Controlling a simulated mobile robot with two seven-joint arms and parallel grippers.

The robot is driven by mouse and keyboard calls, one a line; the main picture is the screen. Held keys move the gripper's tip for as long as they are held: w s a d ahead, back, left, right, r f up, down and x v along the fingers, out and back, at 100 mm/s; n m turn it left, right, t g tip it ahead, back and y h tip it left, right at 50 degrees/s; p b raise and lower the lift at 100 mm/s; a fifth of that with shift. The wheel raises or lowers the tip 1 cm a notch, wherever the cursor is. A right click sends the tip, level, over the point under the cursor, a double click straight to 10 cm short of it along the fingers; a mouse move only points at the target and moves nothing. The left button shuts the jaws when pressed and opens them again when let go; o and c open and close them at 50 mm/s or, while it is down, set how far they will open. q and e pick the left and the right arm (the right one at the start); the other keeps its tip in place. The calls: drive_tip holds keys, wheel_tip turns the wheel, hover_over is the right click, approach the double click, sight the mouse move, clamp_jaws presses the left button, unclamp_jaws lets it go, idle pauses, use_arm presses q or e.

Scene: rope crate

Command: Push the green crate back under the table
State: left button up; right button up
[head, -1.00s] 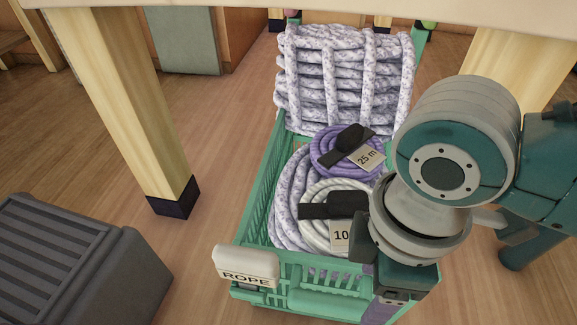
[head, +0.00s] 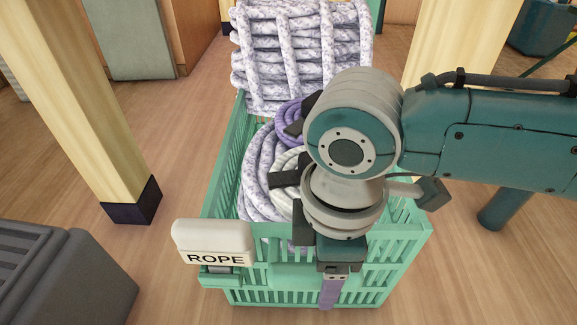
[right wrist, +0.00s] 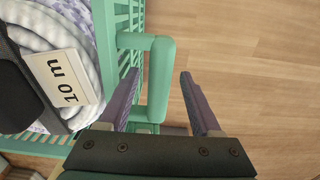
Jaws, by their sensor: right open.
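The green crate (head: 405,240) stands on the wooden floor between two table legs, its front end toward me, with a white ROPE tag (head: 213,243) at its front left. My right gripper (head: 333,290) points down at the crate's front wall, right of the tag. The right wrist view shows this gripper (right wrist: 160,100) open. The crate's green front handle (right wrist: 160,80) lies between its fingers, the left finger on the crate side and the right one outside over the floor. Finger contact is unclear. My right forearm hides part of the crate. My left gripper is not in view.
Coiled ropes (head: 260,175) and a tall pale rope bundle (head: 300,60) fill the crate. Wooden table legs stand at the left (head: 80,100) and right (head: 463,40). A dark grey box (head: 70,265) is at the lower left. Bare floor separates the crate from the left leg.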

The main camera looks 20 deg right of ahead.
drive_tip(key=shift+f, duration=0.25)
drive_tip(key=shift+c, duration=0.2)
clamp_jaws()
idle(1.1)
